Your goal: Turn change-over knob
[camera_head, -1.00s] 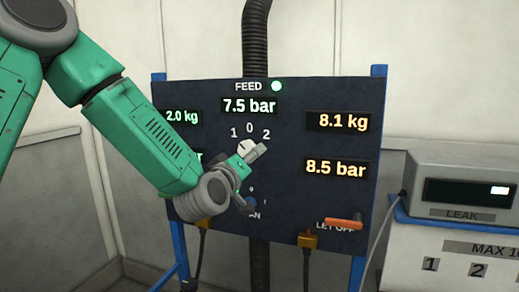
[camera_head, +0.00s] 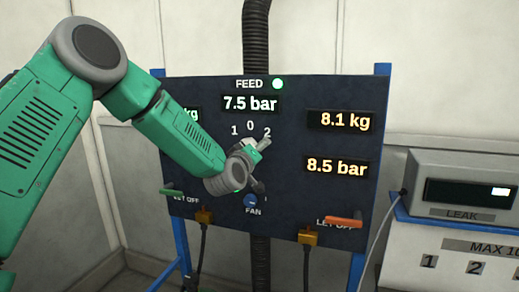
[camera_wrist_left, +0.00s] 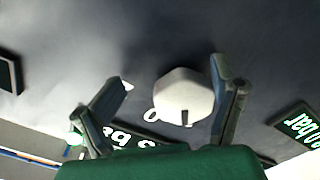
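The white change-over knob (camera_wrist_left: 184,95) sits on the dark panel in the left wrist view, with a dark pointer mark on its face. In the head view my left gripper covers most of it, below the marks 1, 0 and 2 (camera_head: 250,128). My left gripper (camera_head: 262,163) is at the panel in front of the knob. In the wrist view its two fingers (camera_wrist_left: 172,72) are apart, one on each side of the knob. The knob is nearer the right finger; I cannot tell if they touch. My right gripper is not in view.
The panel (camera_head: 300,205) also carries a blue FAN knob (camera_head: 251,201) just below my gripper, an orange LET OFF lever (camera_head: 344,222) and a green lever (camera_head: 171,191). A LEAK meter (camera_head: 462,190) stands at right. A black hose (camera_head: 255,40) runs behind the panel.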

